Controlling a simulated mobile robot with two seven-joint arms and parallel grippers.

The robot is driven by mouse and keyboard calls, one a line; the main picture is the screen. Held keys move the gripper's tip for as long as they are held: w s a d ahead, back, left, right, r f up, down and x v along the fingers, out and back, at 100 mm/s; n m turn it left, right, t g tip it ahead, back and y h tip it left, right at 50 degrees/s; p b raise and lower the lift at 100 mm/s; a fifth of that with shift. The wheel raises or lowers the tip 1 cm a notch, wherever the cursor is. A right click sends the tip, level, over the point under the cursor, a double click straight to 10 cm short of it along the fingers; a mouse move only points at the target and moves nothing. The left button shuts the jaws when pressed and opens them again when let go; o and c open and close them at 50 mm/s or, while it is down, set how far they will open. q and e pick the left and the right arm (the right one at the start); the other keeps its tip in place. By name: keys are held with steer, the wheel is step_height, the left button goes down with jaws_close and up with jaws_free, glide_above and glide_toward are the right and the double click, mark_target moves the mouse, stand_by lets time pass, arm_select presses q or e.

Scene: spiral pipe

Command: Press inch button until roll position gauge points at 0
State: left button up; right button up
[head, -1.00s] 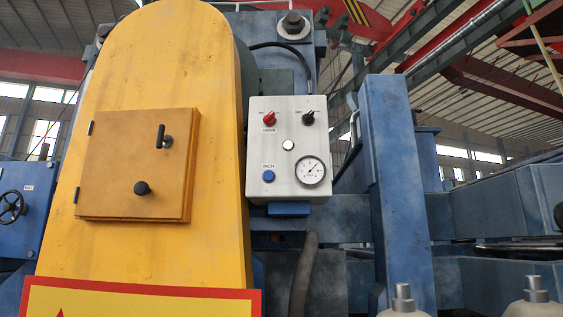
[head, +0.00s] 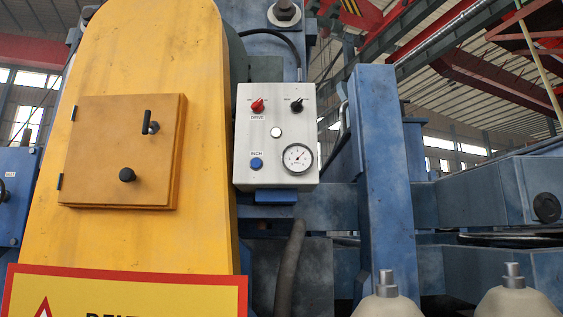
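A light grey control box (head: 272,118) is mounted right of the yellow housing in the head view. The blue inch button (head: 256,163) is at its lower left, under a label reading INCH. The round white roll position gauge (head: 298,158) is at its lower right; its needle appears to point up and slightly right, but the numbers are too small to read. A red drive knob (head: 258,105), a black knob (head: 296,105) and a white round button or lamp (head: 276,132) are above. Neither gripper is in view.
A tall yellow housing (head: 150,230) with an orange hinged door (head: 124,150) stands at left. A blue upright post (head: 386,190) stands right of the box.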

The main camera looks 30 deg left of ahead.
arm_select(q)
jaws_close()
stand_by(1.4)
